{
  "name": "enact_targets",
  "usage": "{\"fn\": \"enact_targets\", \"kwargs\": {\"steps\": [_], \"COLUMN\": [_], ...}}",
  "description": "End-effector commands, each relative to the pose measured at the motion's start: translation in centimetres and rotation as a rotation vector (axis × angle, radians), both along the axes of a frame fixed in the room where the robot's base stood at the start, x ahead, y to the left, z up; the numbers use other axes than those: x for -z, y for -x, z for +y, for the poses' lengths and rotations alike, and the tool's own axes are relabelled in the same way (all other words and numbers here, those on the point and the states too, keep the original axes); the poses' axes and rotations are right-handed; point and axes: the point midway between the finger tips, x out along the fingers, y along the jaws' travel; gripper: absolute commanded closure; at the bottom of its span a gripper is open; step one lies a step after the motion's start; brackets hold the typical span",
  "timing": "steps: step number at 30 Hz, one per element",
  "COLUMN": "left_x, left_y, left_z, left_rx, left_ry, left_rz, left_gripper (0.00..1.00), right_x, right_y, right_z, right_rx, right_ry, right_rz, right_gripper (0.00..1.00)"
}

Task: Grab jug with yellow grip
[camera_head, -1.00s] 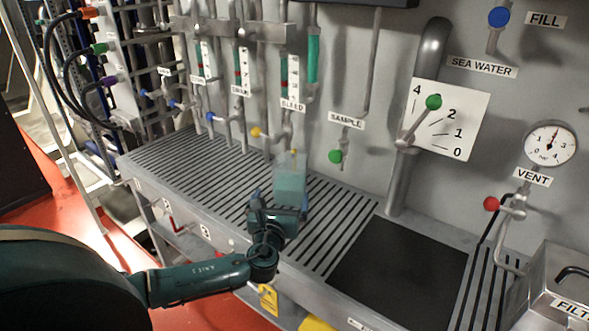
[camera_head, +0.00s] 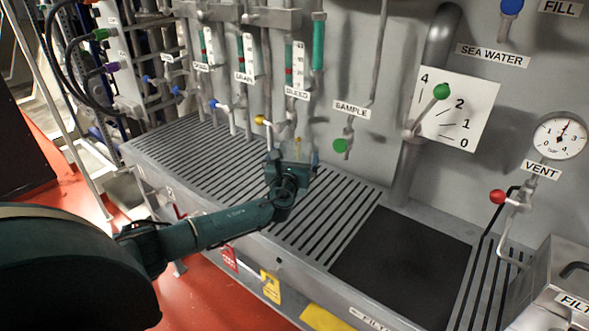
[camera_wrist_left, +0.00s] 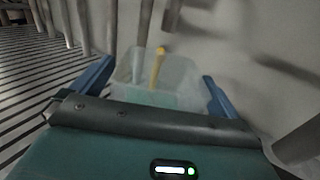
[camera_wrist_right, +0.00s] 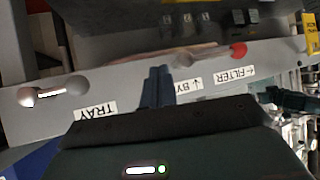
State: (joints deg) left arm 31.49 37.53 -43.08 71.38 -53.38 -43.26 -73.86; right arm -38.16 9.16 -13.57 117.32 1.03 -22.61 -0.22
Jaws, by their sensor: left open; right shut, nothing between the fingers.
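The jug is a clear, squarish vessel with pale green liquid and an upright yellow grip (camera_head: 298,146). It stands on the slatted bench by the wall, and its lower part is hidden behind my left gripper (camera_head: 292,163) in the head view. In the left wrist view the jug (camera_wrist_left: 185,76) is between the two blue fingers of the left gripper (camera_wrist_left: 155,84), with its yellow grip (camera_wrist_left: 157,67) near the middle. The fingers are open, with a gap to the jug on each side. My right gripper (camera_wrist_right: 157,86) is shut and empty, in front of a labelled panel.
The slatted bench (camera_head: 325,222) has free room around the jug. Pipes and valves line the wall behind it, with a yellow handle (camera_head: 260,119) and a green SAMPLE knob (camera_head: 341,145) close by. A black plate (camera_head: 400,265) lies to the right.

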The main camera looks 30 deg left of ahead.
Motion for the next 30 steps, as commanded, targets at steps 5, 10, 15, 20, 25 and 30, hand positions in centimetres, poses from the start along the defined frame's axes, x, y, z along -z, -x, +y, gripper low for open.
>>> {"fn": "enact_targets", "kwargs": {"steps": [5,10,15,20,25,30], "left_x": [0.0,0.1,0.1,0.0,0.0,0.0], "left_y": [-1.7,-2.0,-2.0,-2.0,-2.0,-2.0], "left_z": [0.7,0.8,0.8,0.9,0.9,0.9], "left_rx": [0.000,0.001,0.001,0.001,0.000,0.000], "left_ry": [0.000,0.001,0.001,0.001,0.001,0.001], "left_rz": [-0.001,0.001,0.001,0.001,0.001,0.001], "left_gripper": [0.00,0.00,0.03,0.16,0.30,0.44], "right_x": [0.2,0.0,-0.1,-0.1,0.0,0.1], "right_y": [-0.3,-0.4,-0.4,-0.4,-0.2,0.1], "right_z": [-0.1,-0.1,0.0,0.0,0.1,0.1], "right_rx": [0.002,0.001,0.000,-0.001,-0.002,-0.002], "right_ry": [0.002,0.000,-0.001,-0.002,-0.002,-0.002], "right_rz": [-0.007,-0.010,-0.012,-0.012,-0.009,-0.002], "right_gripper": [1.00,1.00,1.00,1.00,1.00,1.00]}}
